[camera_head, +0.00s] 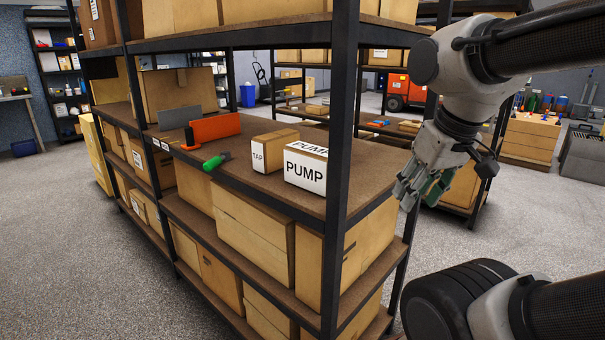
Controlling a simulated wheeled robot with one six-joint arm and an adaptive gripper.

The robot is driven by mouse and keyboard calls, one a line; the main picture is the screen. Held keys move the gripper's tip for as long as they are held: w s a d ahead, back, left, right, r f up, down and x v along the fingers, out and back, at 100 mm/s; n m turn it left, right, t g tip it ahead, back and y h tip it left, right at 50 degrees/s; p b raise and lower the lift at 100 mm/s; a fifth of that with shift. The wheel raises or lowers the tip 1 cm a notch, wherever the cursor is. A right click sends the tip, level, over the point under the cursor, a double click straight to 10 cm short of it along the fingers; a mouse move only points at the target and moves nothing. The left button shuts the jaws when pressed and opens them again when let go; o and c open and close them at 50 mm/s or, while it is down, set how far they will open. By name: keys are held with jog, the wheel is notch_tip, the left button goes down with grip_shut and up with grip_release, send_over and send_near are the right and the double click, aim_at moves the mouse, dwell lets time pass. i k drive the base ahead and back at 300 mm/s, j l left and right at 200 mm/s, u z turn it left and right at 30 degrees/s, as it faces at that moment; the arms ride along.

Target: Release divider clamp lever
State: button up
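An orange divider plate (216,128) stands upright on the middle shelf, with a grey plate (180,117) behind it to the left. A small dark upright part (189,136) with an orange base sits at the orange plate's left end. I cannot tell which of these is the clamp lever. My gripper (409,194) hangs at the right, outside the shelf and well apart from them. Its finger opening is unclear; a green patch shows beside the fingers.
A TAP box (275,151) and a PUMP box (306,168) stand right of the green handle. A black shelf post (339,150) rises between my gripper and these boxes. Cartons fill the lower shelf. Open floor (520,235) lies at the right.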

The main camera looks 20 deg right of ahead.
aim_at(210, 164)
jog(key=j+z, duration=0.15)
jog(key=j, duration=0.65)
jog(key=j+z, duration=0.2)
jog(key=j, duration=0.55)
jog(key=k+j+z, duration=0.15)
jog(key=j, duration=0.65)
